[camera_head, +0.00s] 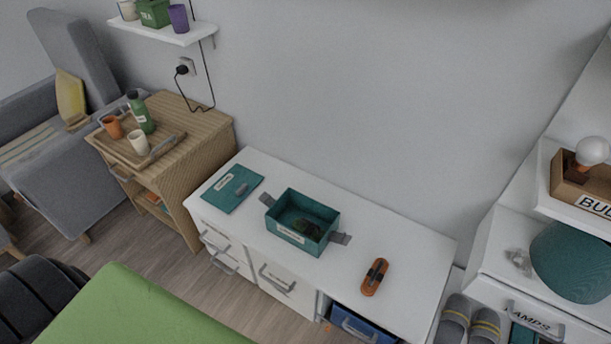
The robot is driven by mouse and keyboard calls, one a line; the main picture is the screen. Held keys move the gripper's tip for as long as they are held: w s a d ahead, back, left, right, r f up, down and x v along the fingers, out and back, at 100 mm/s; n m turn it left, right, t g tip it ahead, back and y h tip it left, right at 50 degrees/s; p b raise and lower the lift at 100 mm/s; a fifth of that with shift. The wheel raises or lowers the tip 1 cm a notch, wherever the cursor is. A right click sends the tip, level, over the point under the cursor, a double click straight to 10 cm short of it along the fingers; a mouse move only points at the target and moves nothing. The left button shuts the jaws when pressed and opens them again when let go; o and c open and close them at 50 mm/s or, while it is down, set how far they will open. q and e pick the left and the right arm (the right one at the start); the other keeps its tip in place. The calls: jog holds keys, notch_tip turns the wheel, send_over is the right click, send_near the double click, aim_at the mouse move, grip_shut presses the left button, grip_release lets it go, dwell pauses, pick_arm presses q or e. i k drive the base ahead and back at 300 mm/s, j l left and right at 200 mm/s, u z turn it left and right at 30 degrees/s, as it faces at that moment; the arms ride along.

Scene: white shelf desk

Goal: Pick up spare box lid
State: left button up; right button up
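A flat teal lid (231,189) with a white label and a small grey handle lies on the left part of the white shelf desk (365,225). To its right, apart from it, stands an open teal box (321,210) with a white label on its front and a grey tab sticking out at each end. Some dark, small contents show inside the box, too small to make out. Neither of my grippers shows in this view.
An orange-brown object with a dark band (374,278) lies on the desk right of the box. A wooden cabinet (205,135) with a tray, cups and green bottle adjoins at left. A green surface (140,310) fills the lower left. A blue bin (362,327) sits below the desktop.

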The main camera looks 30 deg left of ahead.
aim_at(227, 193)
jog(key=j+z, duration=0.3)
jog(key=j, duration=0.15)
jog(key=k+j+z, duration=0.1)
jog(key=j+z, duration=0.2)
jog(key=j, duration=0.15)
jog(key=k+j+z, duration=0.15)
jog(key=j+z, duration=0.15)
jog(key=j, duration=0.15)
jog(key=k+j+z, duration=0.4)
jog(key=j+z, duration=0.2)
jog(key=j, duration=0.15)
jog(key=k+j+z, duration=0.3)
jog(key=i+j, duration=0.05)
